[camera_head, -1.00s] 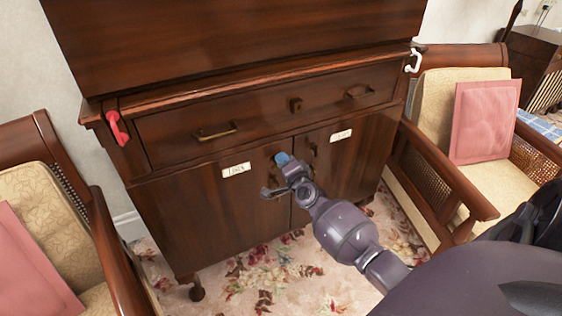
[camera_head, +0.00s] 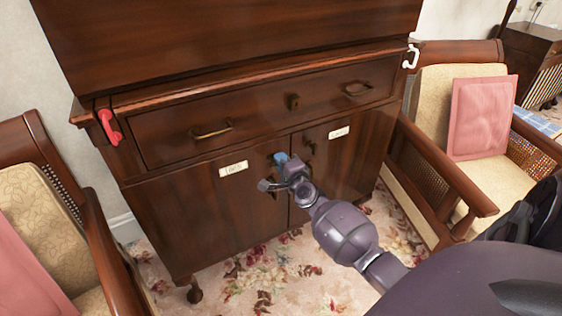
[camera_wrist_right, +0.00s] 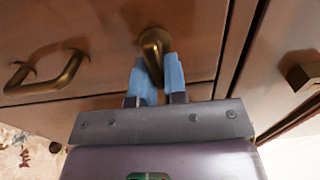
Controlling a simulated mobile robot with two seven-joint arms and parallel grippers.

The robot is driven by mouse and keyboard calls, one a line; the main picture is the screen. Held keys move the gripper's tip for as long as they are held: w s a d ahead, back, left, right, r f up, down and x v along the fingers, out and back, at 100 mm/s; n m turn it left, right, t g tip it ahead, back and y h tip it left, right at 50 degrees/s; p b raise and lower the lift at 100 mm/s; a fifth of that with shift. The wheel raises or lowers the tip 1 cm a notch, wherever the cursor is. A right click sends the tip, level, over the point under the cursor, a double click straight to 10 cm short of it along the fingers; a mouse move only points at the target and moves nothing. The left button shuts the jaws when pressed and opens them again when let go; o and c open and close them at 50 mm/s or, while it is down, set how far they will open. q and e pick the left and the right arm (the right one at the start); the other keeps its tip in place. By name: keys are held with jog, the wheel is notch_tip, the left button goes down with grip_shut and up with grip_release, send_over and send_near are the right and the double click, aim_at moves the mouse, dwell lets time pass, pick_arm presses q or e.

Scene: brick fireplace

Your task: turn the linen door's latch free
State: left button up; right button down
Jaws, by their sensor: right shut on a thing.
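The left door (camera_head: 185,220) of the dark wooden cabinet carries a white label (camera_head: 233,169); its lettering is too small to read surely. My right gripper (camera_head: 281,160) is at this door's upper inner corner, beside the seam between the doors. In the right wrist view its blue fingertips (camera_wrist_right: 158,80) stand on either side of a brass latch (camera_wrist_right: 153,45) and are shut on it. The latch slants a little in that view. In the head view my gripper hides the latch. My left gripper is not in view.
The right door (camera_head: 350,165) has its own label (camera_head: 339,133). A drawer (camera_head: 255,115) with brass pulls lies above. A red handle (camera_head: 109,127) and a white handle (camera_head: 411,57) sit at the cabinet's sides. Armchairs (camera_head: 440,180) flank it. Flowered carpet (camera_head: 265,275) lies in front.

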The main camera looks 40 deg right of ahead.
jog(key=c, duration=1.2)
grip_release()
jog(key=shift+o, duration=0.2)
jog(key=shift+s, duration=0.1)
jog(key=p+v, duration=0.1)
jog(key=v, duration=0.9)
jog(key=shift+s, duration=0.3)
jog(key=shift+a, duration=0.1)
